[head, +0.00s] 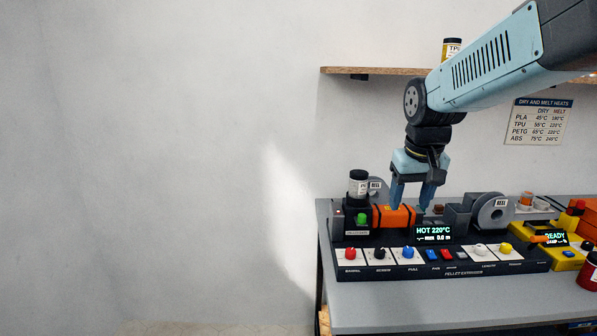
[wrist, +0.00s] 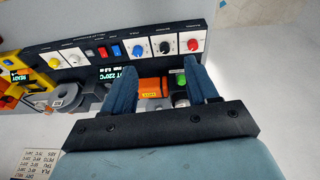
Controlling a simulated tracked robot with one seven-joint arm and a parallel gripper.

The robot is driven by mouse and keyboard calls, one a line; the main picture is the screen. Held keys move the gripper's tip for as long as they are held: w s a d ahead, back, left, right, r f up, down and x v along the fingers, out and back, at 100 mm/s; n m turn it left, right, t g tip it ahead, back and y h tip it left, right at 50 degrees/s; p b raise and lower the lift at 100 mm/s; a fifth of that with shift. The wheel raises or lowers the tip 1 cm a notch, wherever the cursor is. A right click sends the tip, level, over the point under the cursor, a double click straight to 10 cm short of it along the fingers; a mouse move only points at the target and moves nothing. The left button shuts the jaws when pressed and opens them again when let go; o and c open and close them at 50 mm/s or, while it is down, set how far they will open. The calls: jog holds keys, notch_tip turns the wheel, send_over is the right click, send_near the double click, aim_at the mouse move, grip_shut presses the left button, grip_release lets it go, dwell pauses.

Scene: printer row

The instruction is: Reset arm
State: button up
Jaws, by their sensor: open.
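My gripper (head: 411,204) hangs from my blue arm, pointing down over the pellet extruder (head: 440,262). In the wrist view my gripper (wrist: 163,82) has its two blue fingers spread apart. The orange barrel (head: 392,216) of the extruder lies just below and behind the fingers. It also shows between the fingers in the wrist view (wrist: 151,86). Nothing is held between the fingers. Whether a fingertip touches the barrel cannot be told. The extruder's display (head: 433,231) reads HOT 220°C. Its front panel carries red, black, blue, white and yellow knobs.
A grey reel (head: 495,212) stands right of the gripper. A lidded jar (head: 358,184) stands on the extruder's left end. A yellow machine (head: 565,256) is at the far right, near a red jar (head: 588,272). A wooden shelf (head: 372,71) is behind my arm. Free room lies left of the table.

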jog(key=s+t, duration=0.2)
jog(key=s, duration=1.2)
jog(key=shift+r+m+t, duration=0.3)
jog(key=shift+r, duration=0.15)
